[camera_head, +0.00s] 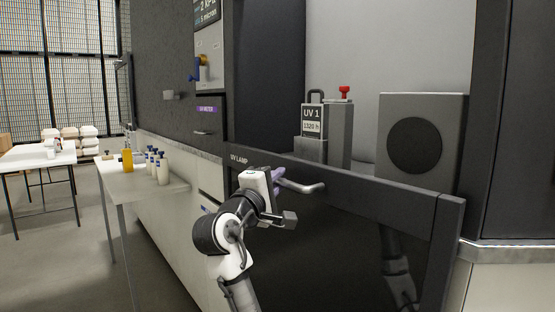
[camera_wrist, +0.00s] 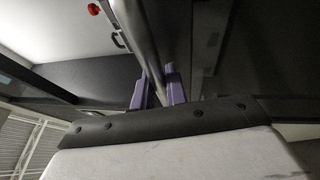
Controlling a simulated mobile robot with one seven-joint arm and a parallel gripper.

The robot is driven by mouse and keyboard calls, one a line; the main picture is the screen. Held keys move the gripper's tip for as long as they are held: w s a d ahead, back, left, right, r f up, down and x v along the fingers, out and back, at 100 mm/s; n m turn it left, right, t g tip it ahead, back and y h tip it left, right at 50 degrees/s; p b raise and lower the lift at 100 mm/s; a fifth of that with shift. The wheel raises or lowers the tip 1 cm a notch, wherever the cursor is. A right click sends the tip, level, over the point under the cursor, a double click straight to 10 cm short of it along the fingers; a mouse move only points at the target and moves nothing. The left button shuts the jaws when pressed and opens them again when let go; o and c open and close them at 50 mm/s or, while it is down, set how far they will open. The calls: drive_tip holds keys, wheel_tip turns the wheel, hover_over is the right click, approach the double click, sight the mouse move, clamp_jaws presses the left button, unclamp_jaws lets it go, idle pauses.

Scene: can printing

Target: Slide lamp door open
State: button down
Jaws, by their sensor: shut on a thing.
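The lamp door is a dark glossy panel with a grey frame (camera_head: 400,200), marked "UV LAMP" at its upper left. It covers the lower part of the cabinet front, and the bay above its top rail is open to view. A metal bar handle (camera_head: 308,188) sticks out from the top rail. My gripper (camera_head: 281,181) is shut on this handle near its left part. In the wrist view the purple fingers (camera_wrist: 158,92) stand on either side of the handle bar (camera_wrist: 143,35). The fingertips' exact contact is partly hidden.
Inside the bay stand a grey "UV 1" unit (camera_head: 313,133) with a red knob (camera_head: 344,91) and a grey box with a black disc (camera_head: 425,150).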

wheel_tip(320, 180, down, 6)
drive_tip(key=shift+r+b, duration=0.25)
drive_tip(key=shift+b, duration=0.55)
drive_tip(key=c, duration=1.4)
unclamp_jaws()
drive_tip(key=v, duration=1.4)
drive_tip(key=shift+a, duration=0.1)
